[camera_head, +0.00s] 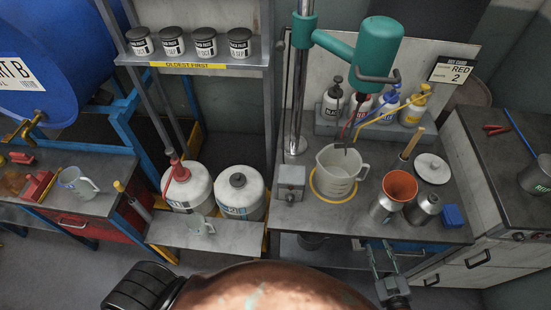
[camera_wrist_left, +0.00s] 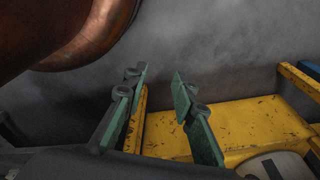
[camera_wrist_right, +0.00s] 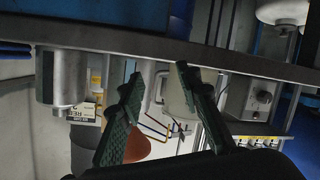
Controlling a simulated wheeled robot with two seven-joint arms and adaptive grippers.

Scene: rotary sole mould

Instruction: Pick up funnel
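The orange-brown funnel (camera_head: 400,186) sits upright in the mouth of a metal can (camera_head: 383,210) on the grey bench, right of the white mixing jug (camera_head: 338,172). My right gripper (camera_head: 383,248) is at the bench's front edge, in front of the funnel and apart from it. In the right wrist view the gripper (camera_wrist_right: 156,78) is open and empty. The funnel (camera_wrist_right: 138,147) shows there partly hidden behind a finger. My left gripper (camera_wrist_left: 160,78) is open and empty in the left wrist view, over a yellow frame.
A second metal can (camera_head: 423,208), a blue block (camera_head: 453,215) and a white lidded tub (camera_head: 432,168) stand close to the funnel. A brush with a wooden handle (camera_head: 411,145) stands behind it. The green mixer head (camera_head: 377,55) hangs above the jug. Bottles stand at the back.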

